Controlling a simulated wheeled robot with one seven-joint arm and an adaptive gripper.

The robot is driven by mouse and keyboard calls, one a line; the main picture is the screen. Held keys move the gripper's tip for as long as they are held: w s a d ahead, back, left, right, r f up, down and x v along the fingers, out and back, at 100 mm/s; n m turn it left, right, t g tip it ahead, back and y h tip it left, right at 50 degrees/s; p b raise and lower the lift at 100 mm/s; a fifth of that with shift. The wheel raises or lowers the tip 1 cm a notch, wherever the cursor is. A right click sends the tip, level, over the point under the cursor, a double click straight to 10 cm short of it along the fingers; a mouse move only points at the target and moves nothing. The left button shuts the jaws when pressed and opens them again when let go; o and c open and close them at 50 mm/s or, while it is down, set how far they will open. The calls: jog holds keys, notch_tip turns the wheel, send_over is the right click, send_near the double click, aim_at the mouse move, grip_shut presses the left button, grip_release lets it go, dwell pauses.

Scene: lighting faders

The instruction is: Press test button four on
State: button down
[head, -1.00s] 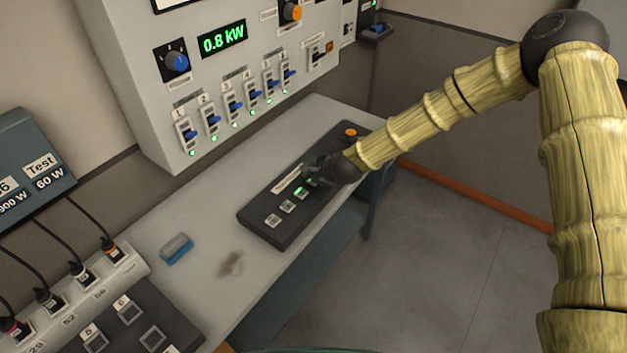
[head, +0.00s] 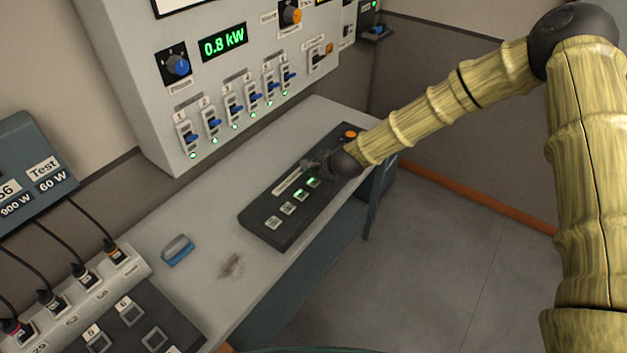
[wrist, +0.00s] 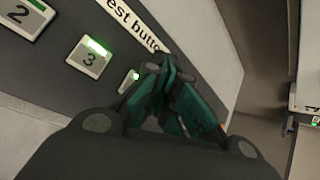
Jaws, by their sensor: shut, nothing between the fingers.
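The dark test-button panel (head: 262,238) lies on the bench with a row of square buttons. In the wrist view, button 2 (wrist: 27,15) and button 3 (wrist: 90,55) show their numbers, and button 3's green strip is lit. In the head view, button 3 (head: 300,194) and button four (head: 313,183) glow green. My gripper (wrist: 168,64) is shut and empty, its tips beside button four; I cannot tell whether they touch the panel.
An orange knob (head: 350,134) sits at the panel's far end. A wall cabinet (head: 150,105) with blue faders and a 0.8 kW display (head: 223,42) stands behind. A blue-grey block (head: 177,250) lies on the bench, left of the panel.

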aim_at(311, 183)
notch_tip(311, 183, up, 4)
jog(key=shift+r+p, duration=0.15)
jog(key=shift+p, duration=0.75)
dwell(0.4)
